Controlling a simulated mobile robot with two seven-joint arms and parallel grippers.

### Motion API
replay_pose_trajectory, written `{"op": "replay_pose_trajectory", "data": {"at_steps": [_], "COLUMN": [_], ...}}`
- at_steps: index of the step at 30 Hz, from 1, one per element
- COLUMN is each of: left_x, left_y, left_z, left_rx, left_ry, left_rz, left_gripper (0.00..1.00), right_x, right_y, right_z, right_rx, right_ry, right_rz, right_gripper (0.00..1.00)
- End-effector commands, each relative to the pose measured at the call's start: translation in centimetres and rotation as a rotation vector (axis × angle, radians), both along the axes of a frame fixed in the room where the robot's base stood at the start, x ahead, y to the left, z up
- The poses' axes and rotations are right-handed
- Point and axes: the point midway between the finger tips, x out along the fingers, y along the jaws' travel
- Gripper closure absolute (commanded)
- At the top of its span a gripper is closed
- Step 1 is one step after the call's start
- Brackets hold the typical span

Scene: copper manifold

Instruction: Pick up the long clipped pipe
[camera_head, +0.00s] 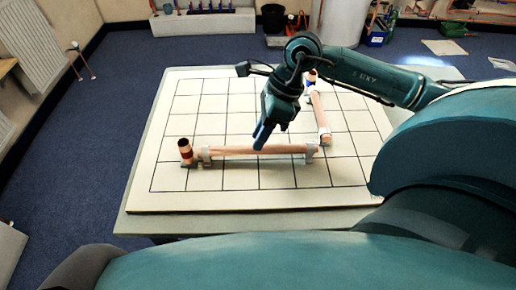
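The long copper pipe (232,151) lies left to right across the gridded board (225,196), with a pale clip (205,154) near its left end and another pale clip (311,151) near its right end. My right gripper (262,138) comes down from above, its blue fingers pointing at the middle of the pipe. The fingertips overlap the pipe's upper edge in the picture. I cannot tell whether they touch it or how far apart they are. My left gripper is not in view.
A shorter copper pipe (319,113) runs away from the long pipe's right end. A dark-topped copper fitting (185,149) stands at the left end, and another (312,78) at the far end. The board's left and front squares are clear. A grey bench (203,22) stands behind.

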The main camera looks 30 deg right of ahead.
Motion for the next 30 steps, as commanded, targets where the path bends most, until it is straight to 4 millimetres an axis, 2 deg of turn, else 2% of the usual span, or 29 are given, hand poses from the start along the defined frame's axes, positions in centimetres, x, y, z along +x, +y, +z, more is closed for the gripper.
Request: {"op": "replay_pose_trajectory", "data": {"at_steps": [9, 18, 27, 30], "left_x": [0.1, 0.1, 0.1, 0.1], "left_y": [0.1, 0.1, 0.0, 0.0], "left_z": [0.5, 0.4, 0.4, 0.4], "left_rx": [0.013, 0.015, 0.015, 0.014], "left_ry": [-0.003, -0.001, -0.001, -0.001], "left_rz": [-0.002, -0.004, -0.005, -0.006], "left_gripper": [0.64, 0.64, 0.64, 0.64], "right_x": [0.1, 0.2, 0.2, 0.2], "right_y": [2.1, 2.2, 2.2, 2.2], "right_z": [-3.8, -4.4, -4.4, -4.4], "right_rx": [0.003, 0.001, 0.000, 0.000], "right_ry": [0.003, 0.001, 0.000, 0.000], "right_rz": [-0.001, -0.001, -0.001, 0.000], "right_gripper": [0.75, 0.75, 0.99, 1.00]}}
